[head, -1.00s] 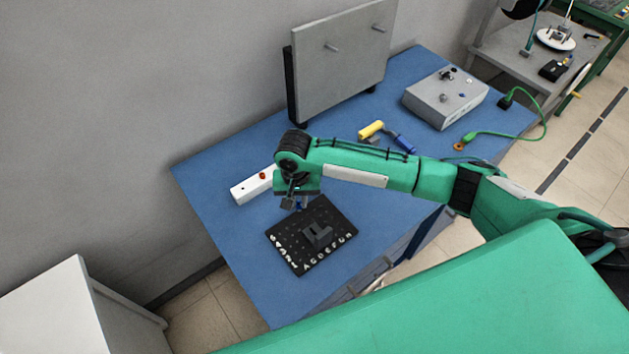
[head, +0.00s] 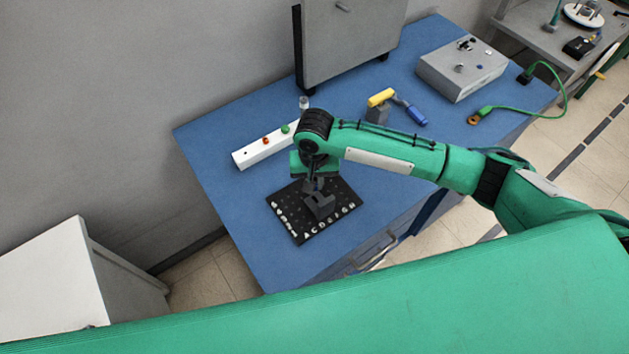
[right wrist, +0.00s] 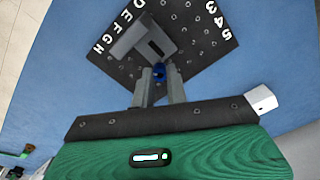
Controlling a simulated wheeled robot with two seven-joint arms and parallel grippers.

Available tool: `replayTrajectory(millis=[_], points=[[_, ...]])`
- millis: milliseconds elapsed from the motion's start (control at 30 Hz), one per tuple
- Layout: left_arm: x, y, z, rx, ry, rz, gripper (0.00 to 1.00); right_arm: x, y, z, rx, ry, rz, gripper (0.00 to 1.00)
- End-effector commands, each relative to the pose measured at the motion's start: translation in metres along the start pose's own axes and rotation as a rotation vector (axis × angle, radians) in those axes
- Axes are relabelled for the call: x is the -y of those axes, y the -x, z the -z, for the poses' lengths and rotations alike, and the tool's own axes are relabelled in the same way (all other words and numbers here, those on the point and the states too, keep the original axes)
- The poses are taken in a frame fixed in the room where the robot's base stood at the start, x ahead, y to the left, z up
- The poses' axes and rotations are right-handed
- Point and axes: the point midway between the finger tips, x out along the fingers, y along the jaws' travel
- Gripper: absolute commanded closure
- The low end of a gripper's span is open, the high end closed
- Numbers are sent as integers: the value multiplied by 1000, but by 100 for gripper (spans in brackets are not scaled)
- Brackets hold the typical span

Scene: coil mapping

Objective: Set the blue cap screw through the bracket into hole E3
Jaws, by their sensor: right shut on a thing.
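The black hole plate (head: 290,214) lies on the blue table, with white letters and numbers along its edges. The grey bracket (head: 322,206) stands on the plate; it also shows in the right wrist view (right wrist: 128,38). My right gripper (head: 314,188) is over the plate close to the bracket. In the right wrist view its fingers (right wrist: 160,82) are shut on the blue cap screw (right wrist: 159,72), next to the bracket. The fingers hide part of the screw. I cannot tell whether the screw touches the bracket, and hole E3 cannot be made out. My left gripper is not in view.
A white block (head: 255,152) with red and green screws lies behind the plate. The table left of the plate is clear.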

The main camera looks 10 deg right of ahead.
Motion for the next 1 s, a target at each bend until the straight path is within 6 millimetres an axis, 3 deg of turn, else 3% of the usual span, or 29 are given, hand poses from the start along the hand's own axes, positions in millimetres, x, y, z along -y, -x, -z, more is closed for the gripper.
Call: replayTrajectory(millis=[67,367,1000], points=[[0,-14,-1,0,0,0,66,0,-11,0,-2,1,0,100],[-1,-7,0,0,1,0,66,0,-7,0,0,0,0,100],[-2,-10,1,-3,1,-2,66,0,-28,0,0,-1,0,100]])
